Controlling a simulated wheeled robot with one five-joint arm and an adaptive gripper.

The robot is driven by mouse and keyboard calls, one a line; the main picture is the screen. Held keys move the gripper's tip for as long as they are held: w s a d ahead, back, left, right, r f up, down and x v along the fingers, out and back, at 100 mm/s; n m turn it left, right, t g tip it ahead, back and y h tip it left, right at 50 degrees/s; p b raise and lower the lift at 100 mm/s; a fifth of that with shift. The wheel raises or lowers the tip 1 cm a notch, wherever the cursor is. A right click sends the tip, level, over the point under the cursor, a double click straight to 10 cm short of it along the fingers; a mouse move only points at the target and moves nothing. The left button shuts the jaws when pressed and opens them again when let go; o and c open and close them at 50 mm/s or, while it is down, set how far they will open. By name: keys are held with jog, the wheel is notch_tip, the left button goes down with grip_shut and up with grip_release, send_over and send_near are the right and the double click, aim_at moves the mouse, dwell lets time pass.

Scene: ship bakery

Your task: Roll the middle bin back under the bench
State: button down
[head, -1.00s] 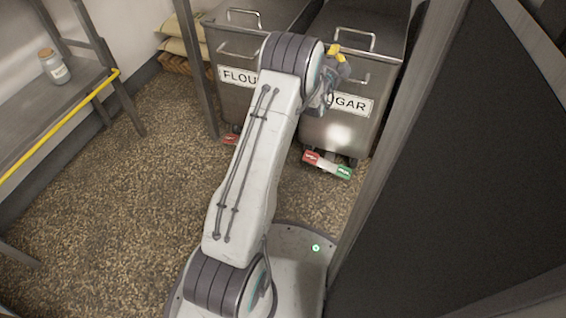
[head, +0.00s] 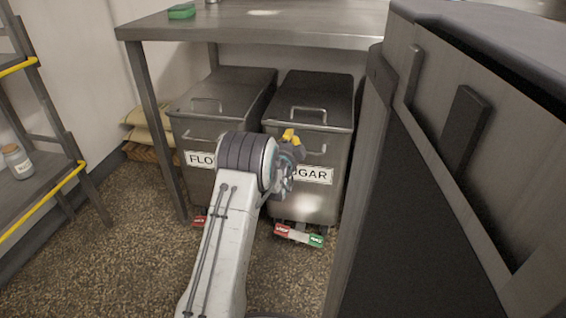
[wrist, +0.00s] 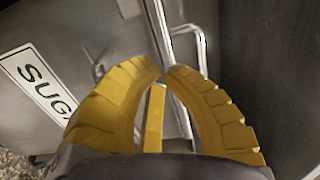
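The steel bin labelled SUGAR (head: 305,206) stands right of the steel bin labelled FLOUR (head: 203,178). Both stand under the steel bench (head: 270,24); the SUGAR bin's front sits slightly nearer me. A dark panel at the right hides whatever is beyond, so I cannot tell which bin is the middle one. My gripper (head: 291,137) is at the SUGAR bin's front handle bar. In the wrist view its yellow fingers (wrist: 163,72) curve together around the bar (wrist: 160,30), tips almost meeting. A red and green pedal (head: 299,235) sits at that bin's foot.
A dark-panelled steel unit (head: 420,190) stands close on the right. A bench leg (head: 160,125) is left of the FLOUR bin. A shelf rack with a yellow rail (head: 45,200) and a jar (head: 18,162) is at far left. Sacks (head: 150,125) lie behind. The left floor is clear.

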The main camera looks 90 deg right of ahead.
jog(key=w+a+p, duration=0.1)
jog(key=a+p, duration=0.1)
jog(key=a, duration=0.7)
jog(key=shift+w+a, duration=0.25)
jog(key=shift+w, duration=0.05)
dwell(0.6)
